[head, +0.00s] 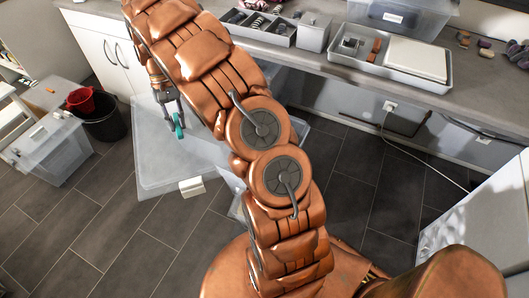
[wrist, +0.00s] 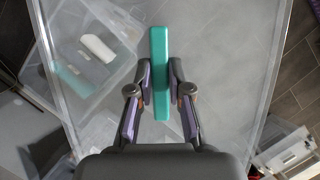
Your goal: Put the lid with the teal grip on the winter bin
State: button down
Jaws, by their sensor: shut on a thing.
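My gripper (head: 174,112) is shut on the teal grip (head: 179,126) of a large clear lid (head: 152,160). In the wrist view the teal grip (wrist: 160,70) stands between the two fingers, and the clear lid (wrist: 225,60) spreads out flat below them. In the head view my arm hides the lid's right part. A white label (head: 192,187) shows at the lid's near edge; I cannot tell what it is fixed to. A clear bin (head: 45,150) stands on the floor at the left. Another labelled bin (head: 397,17) is on the counter. I cannot read which bin is winter.
The counter (head: 330,70) carries grey trays and small items. A white cable (head: 425,165) hangs at the right. Dark tiled floor is open in front.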

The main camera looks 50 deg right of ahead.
jog(key=s+d+f+m+t+y+b, duration=0.1)
jog(key=s+d+f+m+b, duration=0.2)
jog(key=d+f+m+b, duration=0.4)
jog(key=s+d+f+m+t+y+b, duration=0.1)
jog(key=s+d+f+m+t+b, duration=0.3)
jog(key=f+b, duration=0.7)
jog(key=shift+s+d+f+n+g+p, duration=0.35)
jog(key=shift+d+f, duration=0.75)
jog(key=shift+d, duration=1.8)
jog(key=shift+s+d+f+n+g+p, duration=0.15)
jog(key=shift+s+d+f+g, duration=0.65)
jog(key=shift+d, duration=2.15)
jog(key=shift+s+d+f+n+t+p, duration=0.1)
jog(key=shift+s+d+f+n+p, duration=0.15)
jog(key=shift+d+f, duration=1.95)
jog(key=shift+w+d+r, duration=0.1)
jog(key=shift+d+r, duration=0.4)
jog(key=shift+d, duration=0.2)
jog(key=c, duration=1.1)
grip_release()
jog(key=shift+r, duration=0.15)
jog(key=v, duration=1.2)
jog(key=shift+d, duration=0.15)
